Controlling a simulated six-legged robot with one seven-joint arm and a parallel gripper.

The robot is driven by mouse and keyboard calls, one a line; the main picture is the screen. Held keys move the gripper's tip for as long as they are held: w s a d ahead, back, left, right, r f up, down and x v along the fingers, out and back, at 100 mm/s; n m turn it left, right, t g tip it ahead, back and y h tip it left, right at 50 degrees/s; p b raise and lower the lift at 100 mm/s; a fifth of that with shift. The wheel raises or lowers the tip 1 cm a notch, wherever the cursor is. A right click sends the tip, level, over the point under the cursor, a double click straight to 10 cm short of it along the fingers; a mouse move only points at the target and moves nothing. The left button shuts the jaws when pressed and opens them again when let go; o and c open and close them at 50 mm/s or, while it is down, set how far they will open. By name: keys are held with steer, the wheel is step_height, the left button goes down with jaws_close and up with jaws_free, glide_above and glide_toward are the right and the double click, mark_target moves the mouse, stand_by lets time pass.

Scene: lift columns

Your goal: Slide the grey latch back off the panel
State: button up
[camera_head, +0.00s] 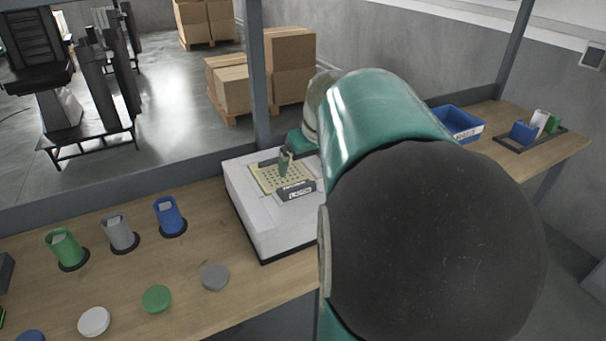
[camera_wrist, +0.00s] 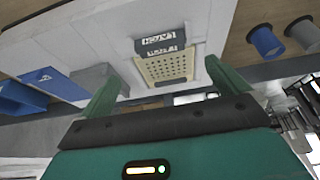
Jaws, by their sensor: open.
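The cream panel (camera_head: 262,181) with rows of holes sits on top of a white block. The dark grey latch (camera_head: 297,191), with a white label, lies along the panel's near edge. In the wrist view the latch (camera_wrist: 160,43) sits just above the panel (camera_wrist: 165,69) and touches or overlaps its edge. My gripper (camera_head: 285,165) is over the far part of the panel. In the wrist view my gripper (camera_wrist: 162,70) has its green fingers spread wide, with nothing between them. I cannot tell the height of the fingertips above the panel. My arm hides the block's right side.
The white block (camera_head: 262,222) stands on a wooden bench. Green (camera_head: 65,248), grey (camera_head: 120,232) and blue (camera_head: 169,215) cups stand to its left, with several round lids in front. A blue bin (camera_head: 458,122) and a rack (camera_head: 530,138) are at the right. A grey post (camera_head: 257,75) rises behind.

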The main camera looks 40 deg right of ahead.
steer(key=shift+v, duration=1.75)
